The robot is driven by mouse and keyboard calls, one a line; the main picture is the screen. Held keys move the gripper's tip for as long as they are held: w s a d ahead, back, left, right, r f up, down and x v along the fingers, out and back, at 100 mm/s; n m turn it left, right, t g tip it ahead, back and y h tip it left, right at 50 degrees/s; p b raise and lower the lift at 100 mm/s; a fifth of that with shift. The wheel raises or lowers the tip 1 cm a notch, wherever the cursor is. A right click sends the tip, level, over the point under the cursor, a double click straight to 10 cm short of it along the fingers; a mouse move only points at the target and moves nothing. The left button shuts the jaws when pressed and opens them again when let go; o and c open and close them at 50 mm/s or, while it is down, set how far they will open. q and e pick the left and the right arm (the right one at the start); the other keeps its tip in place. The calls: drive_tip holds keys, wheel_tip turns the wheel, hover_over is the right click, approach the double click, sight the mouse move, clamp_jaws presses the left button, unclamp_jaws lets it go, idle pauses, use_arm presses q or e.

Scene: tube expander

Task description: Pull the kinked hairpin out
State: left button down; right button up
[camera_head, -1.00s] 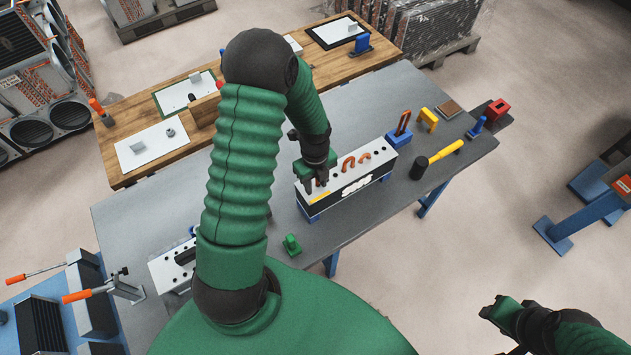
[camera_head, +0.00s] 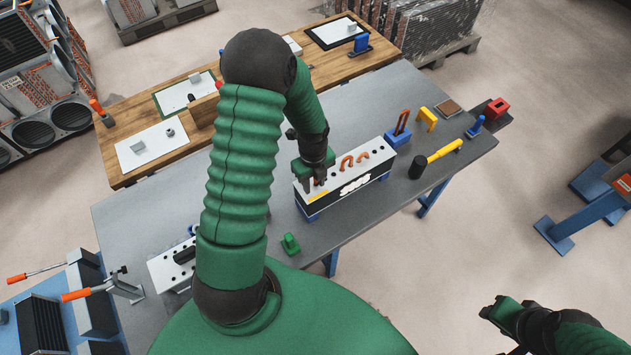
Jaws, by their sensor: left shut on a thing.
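A long block (camera_head: 345,188) with a white top, dark holes and a black front stands on the grey workbench. Copper hairpin bends (camera_head: 346,163) stick up from its top, with another one (camera_head: 363,159) to the right. My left gripper (camera_head: 319,182) is over the left part of the block, pointing down and shut on a copper hairpin (camera_head: 317,182) there. The jaws mostly hide this hairpin, so its kink and how far it sits in the hole cannot be seen. My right gripper (camera_head: 488,309) is at the lower right, away from the bench; its jaws are too unclear to read.
Behind the block's right end, a blue holder (camera_head: 398,138) carries an upright copper loop (camera_head: 402,121). A yellow-handled mallet (camera_head: 443,152), a yellow stand (camera_head: 427,118) and a red block (camera_head: 496,109) are farther right. A green piece (camera_head: 291,243) lies in front. My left arm hides the bench's left middle.

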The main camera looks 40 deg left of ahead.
drive_tip(key=shift+w+a+r+p, duration=0.15)
drive_tip(key=shift+w+r+p, duration=0.05)
drive_tip(key=shift+r+p, duration=0.25)
idle(0.4)
drive_tip(key=shift+s+r+p, duration=0.3)
drive_tip(key=shift+r, duration=0.05)
